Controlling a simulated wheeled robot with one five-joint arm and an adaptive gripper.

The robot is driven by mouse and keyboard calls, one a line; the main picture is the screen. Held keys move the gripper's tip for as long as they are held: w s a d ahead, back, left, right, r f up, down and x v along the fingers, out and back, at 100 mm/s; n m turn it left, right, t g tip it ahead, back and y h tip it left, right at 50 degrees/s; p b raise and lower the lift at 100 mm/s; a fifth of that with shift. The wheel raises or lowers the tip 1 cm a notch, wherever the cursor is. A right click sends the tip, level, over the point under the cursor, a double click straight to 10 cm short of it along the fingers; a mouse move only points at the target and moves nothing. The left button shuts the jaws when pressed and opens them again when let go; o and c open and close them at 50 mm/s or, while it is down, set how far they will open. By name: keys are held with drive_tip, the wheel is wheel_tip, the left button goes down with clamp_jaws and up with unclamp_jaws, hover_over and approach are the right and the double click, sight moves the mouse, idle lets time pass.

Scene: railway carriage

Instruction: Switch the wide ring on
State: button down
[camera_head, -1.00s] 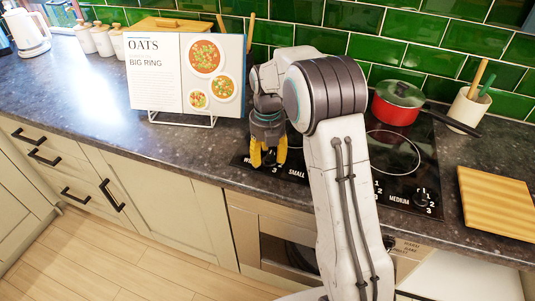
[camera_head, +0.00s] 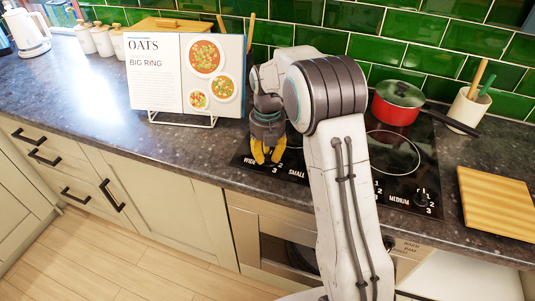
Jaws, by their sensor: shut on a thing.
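The black hob (camera_head: 405,155) is set into the dark worktop, partly hidden by my arm. My gripper (camera_head: 267,158), with yellow fingers, points down at the hob's front left corner. It is shut on the knob beside the "WIDE" label (camera_head: 250,161); the fingers hide most of that knob, so its setting cannot be read. The "SMALL" label (camera_head: 296,173) is just right of the fingers. The "MEDIUM" label (camera_head: 398,199) and its knob (camera_head: 421,196) are at the front right. The wide ring itself is hidden behind my arm.
A red pot (camera_head: 397,103) with a lid stands at the back of the hob. A cookbook (camera_head: 187,75) reading "OATS BIG RING" stands left of my gripper. A wooden board (camera_head: 497,203) and a utensil pot (camera_head: 468,109) are at the right. The worktop front left is clear.

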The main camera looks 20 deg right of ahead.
sight(271, 154)
drive_tip(key=m, duration=0.6)
drive_tip(key=shift+d+m, duration=0.15)
drive_tip(key=shift+m, duration=0.15)
drive_tip(key=m, duration=0.6)
drive_tip(key=shift+d+p, duration=0.1)
drive_tip(key=shift+p, duration=0.2)
drive_tip(key=m, duration=0.7)
drive_tip(key=shift+d+f+m, duration=0.1)
drive_tip(key=shift+d+m, duration=0.05)
drive_tip(key=shift+m, duration=0.15)
drive_tip(key=m, duration=0.5)
drive_tip(key=shift+s+m, duration=0.2)
drive_tip(key=shift+m, duration=0.5)
drive_tip(key=c, duration=1)
unclamp_jaws()
drive_tip(key=shift+w, duration=0.1)
wheel_tip(271, 154, up, 12)
drive_tip(key=shift+r, duration=0.1)
